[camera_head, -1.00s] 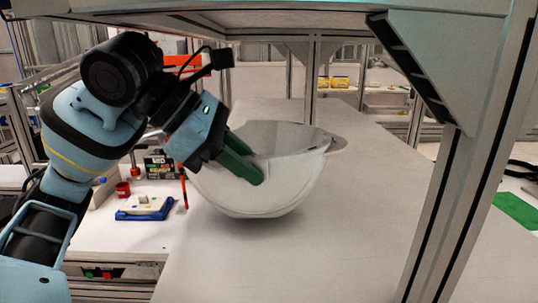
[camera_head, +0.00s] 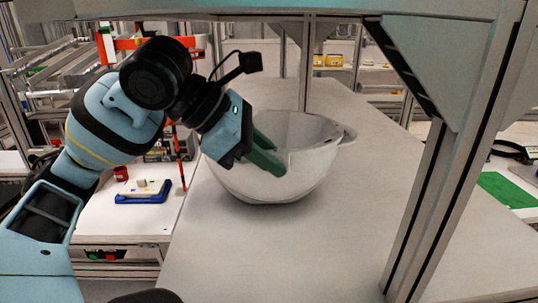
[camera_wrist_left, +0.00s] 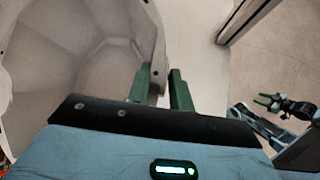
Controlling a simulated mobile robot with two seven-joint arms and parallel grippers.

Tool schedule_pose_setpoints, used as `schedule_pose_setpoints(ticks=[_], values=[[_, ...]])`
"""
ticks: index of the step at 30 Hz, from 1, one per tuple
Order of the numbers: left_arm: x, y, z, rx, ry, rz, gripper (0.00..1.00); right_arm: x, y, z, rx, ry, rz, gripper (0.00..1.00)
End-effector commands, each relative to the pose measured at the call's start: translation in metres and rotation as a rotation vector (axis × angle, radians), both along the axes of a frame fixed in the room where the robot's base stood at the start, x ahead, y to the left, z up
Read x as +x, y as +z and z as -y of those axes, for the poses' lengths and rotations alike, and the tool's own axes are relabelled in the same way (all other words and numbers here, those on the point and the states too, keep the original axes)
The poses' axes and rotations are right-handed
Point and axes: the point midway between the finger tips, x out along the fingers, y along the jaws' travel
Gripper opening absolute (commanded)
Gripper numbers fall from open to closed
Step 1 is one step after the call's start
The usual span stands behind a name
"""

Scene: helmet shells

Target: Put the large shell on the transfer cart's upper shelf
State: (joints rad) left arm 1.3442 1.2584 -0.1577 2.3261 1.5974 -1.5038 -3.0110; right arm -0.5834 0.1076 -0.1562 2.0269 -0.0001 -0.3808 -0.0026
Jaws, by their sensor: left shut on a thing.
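The large shell (camera_head: 310,178) is a pale grey-white bowl, open side up, over a long white surface (camera_head: 250,255). My left gripper (camera_head: 277,158) is shut on the shell's near rim, one green finger inside and one outside. The left wrist view shows the shell's faceted inside (camera_wrist_left: 85,50) and its rim between the green fingers (camera_wrist_left: 160,88). I cannot tell whether the shell's underside touches the surface. My right gripper (camera_wrist_left: 268,102) shows small at the right of the left wrist view, apart from the shell; its opening is unclear.
A metal post (camera_head: 450,190) with a slotted bracket (camera_head: 415,75) stands right of the shell, and a grey panel (camera_head: 300,9) spans above. A blue-edged tray (camera_head: 140,197) sits on the left bench. The white surface is clear in front of and right of the shell.

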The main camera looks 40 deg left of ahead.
Motion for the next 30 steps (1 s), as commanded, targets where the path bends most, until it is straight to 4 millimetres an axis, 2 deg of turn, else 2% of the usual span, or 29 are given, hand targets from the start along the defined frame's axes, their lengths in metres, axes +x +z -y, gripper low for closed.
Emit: schedule_pose_setpoints(ticks=[1,2,6,21,27,30], values=[[0.000,0.000,0.000,0.000,0.000,-0.002,0.00,0.001,0.000,0.000,0.000,0.000,0.002,0.44],[0.000,-0.001,0.000,-0.001,0.000,-0.005,0.24,0.002,0.001,0.000,0.001,0.000,0.003,0.44],[0.000,0.000,0.000,-0.001,0.000,-0.005,0.42,0.005,0.002,0.000,0.000,0.000,0.009,0.44],[-0.002,0.003,-0.001,0.000,0.001,-0.001,0.43,0.006,0.002,0.000,0.001,-0.001,0.014,0.44],[-0.019,0.021,-0.011,-0.001,0.001,0.002,0.43,0.003,-0.006,0.000,0.001,-0.001,0.004,0.44],[-0.027,0.017,-0.017,-0.002,0.003,-0.005,0.43,-0.002,-0.016,0.000,0.001,-0.001,-0.009,0.44]])
